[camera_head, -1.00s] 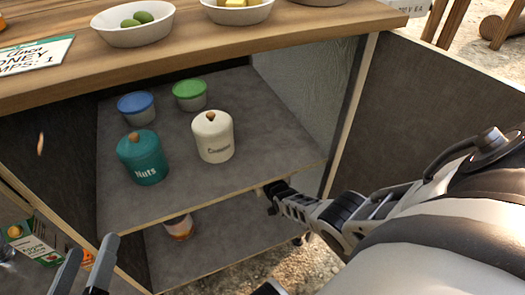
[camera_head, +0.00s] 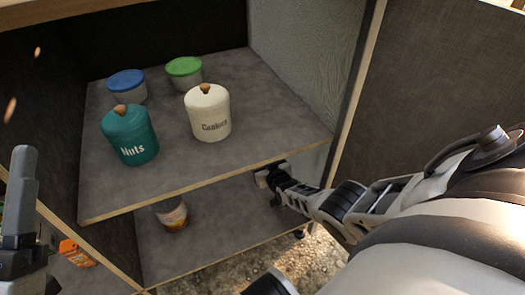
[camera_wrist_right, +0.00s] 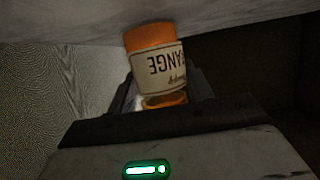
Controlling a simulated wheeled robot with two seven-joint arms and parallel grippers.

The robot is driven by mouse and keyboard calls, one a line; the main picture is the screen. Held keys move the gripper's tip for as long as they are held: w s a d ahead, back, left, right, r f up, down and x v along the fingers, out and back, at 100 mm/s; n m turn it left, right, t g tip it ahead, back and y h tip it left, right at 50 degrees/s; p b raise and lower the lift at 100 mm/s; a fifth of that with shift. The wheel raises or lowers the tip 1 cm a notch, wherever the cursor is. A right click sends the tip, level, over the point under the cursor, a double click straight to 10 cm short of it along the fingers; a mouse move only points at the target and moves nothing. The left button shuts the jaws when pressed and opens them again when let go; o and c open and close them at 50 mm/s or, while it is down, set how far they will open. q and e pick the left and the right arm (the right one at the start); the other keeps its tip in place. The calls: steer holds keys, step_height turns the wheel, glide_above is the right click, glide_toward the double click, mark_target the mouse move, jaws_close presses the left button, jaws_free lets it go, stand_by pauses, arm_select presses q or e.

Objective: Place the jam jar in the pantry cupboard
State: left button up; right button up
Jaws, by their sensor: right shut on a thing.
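A jam jar with amber contents and a white label (camera_head: 173,217) is on or just above the cupboard's lower shelf (camera_head: 225,225). The upper shelf hides its top. In the right wrist view the orange jar (camera_wrist_right: 165,68), its label upside down and ending in "ANGE", is between the fingers, its far end close to a grey surface. My left gripper (camera_head: 20,205) is at the left edge, partly cut off, away from the jar.
The upper shelf (camera_head: 260,130) holds a teal Nuts canister (camera_head: 130,140), a white Cookies canister (camera_head: 208,115), and blue-lidded (camera_head: 128,85) and green-lidded (camera_head: 184,72) tubs. Its front edge is close above my right arm. An orange pack (camera_head: 75,253) is at lower left.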

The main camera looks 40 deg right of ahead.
steer(key=shift+r, duration=0.1)
steer(key=shift+w, duration=0.1)
steer(key=o, duration=1.3)
steer(key=shift+f, duration=0.2)
